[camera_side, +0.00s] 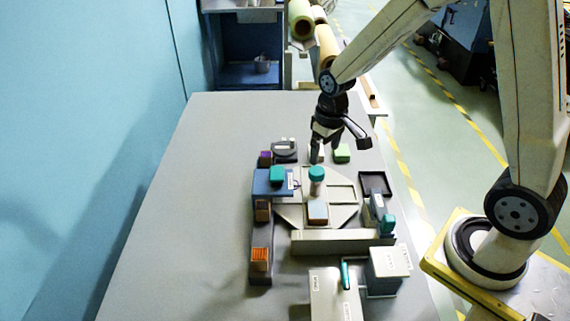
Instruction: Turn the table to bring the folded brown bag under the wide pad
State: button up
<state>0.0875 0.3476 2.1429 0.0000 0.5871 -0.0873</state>
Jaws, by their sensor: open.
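The octagonal beige turntable (290,214) lies in the middle of the worktop. A small block with a pale top and brown front (318,212) sits near its front edge; it may be the folded brown bag, but it is too small to be sure. A teal-capped post (317,181) stands toward the back of the turntable. A blue press-like block with a teal knob (277,175) overhangs the left side; I cannot tell whether it carries the wide pad. My gripper (337,151) is open, pointing down behind the turntable and apart from the post. Its fingers look empty.
Orange-brown blocks (260,259) sit on a dark rail at left. A beige bar (342,241) and white boxes (389,263) stand in front. A teal-topped unit (388,223) and black tray (375,183) are at right; a green block (342,153) is behind. The worktop's left is clear.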

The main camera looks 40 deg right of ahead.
aim_at(317, 170)
jog(key=shift+w+d+f+g, duration=0.15)
jog(key=shift+w+d+f, duration=0.15)
jog(key=shift+w, duration=0.2)
jog(key=shift+w+d+f+g, duration=0.1)
jog(key=shift+w+d+f, duration=0.15)
jog(key=shift+w, duration=0.3)
jog(key=shift+w+d+f+g, duration=0.2)
jog(key=shift+w+d, duration=0.1)
jog(key=shift+w, duration=0.2)
jog(key=shift+f, duration=3.9)
grip_shut()
